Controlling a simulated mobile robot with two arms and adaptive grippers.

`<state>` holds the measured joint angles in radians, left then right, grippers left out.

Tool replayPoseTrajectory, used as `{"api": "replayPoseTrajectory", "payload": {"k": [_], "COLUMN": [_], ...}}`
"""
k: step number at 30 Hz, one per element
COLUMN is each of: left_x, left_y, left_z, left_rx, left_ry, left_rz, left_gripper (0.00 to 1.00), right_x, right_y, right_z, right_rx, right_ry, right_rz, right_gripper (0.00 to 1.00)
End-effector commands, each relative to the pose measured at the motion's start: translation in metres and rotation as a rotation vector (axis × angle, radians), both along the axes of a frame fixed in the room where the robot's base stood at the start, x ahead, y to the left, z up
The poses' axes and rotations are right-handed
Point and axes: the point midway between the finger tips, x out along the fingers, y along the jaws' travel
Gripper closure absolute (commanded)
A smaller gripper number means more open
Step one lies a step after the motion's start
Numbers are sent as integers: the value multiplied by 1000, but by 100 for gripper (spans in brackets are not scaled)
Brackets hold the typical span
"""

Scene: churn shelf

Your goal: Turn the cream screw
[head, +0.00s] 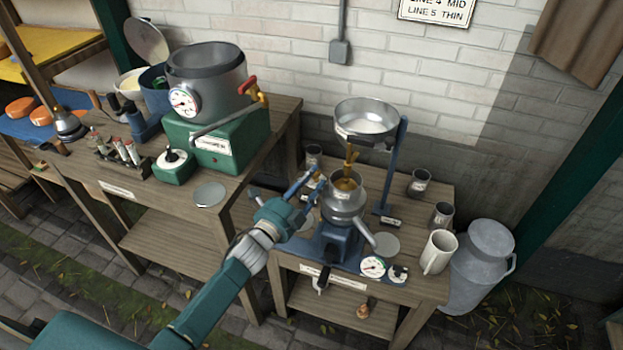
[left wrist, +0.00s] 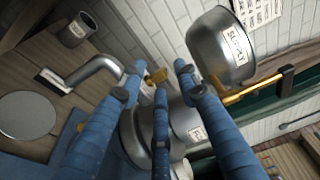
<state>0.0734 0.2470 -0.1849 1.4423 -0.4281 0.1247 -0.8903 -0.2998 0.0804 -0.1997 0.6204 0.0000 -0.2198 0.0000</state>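The cream separator (head: 345,205), a grey metal bowl on a blue body, stands on the low wooden table. A small brass-coloured piece (left wrist: 157,76) shows beside its metal spout (left wrist: 92,72) in the left wrist view; I cannot tell for sure that it is the cream screw. My left gripper (head: 311,180) is at the left side of the separator. Its blue fingers (left wrist: 156,86) are spread, with the brass piece seen between their tips; contact cannot be made out. The fingers hide part of the separator. My right gripper is not in view.
A supply bowl (head: 366,120) with a brass tap (head: 350,160) hangs above the separator on a blue post. A white jug (head: 438,252), metal cups (head: 420,182) and a dial (head: 373,266) stand around. A milk can (head: 483,265) is at right.

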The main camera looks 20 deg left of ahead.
Motion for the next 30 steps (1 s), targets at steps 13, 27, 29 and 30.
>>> {"api": "replayPoseTrajectory", "payload": {"k": [13, 27, 29, 30], "left_x": [5, 7, 8, 8], "left_y": [-2, 2, 2, 3], "left_z": [0, 2, 1, 1], "left_rx": [-1, 10, 10, 10], "left_ry": [0, -8, -8, -9], "left_rz": [-1, -106, -153, -185], "left_gripper": [86, 100, 100, 100], "right_x": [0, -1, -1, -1], "right_y": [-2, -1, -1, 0], "right_z": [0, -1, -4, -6], "right_rx": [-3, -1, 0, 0], "right_ry": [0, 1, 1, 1], "right_rz": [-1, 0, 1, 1], "right_gripper": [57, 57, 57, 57]}}
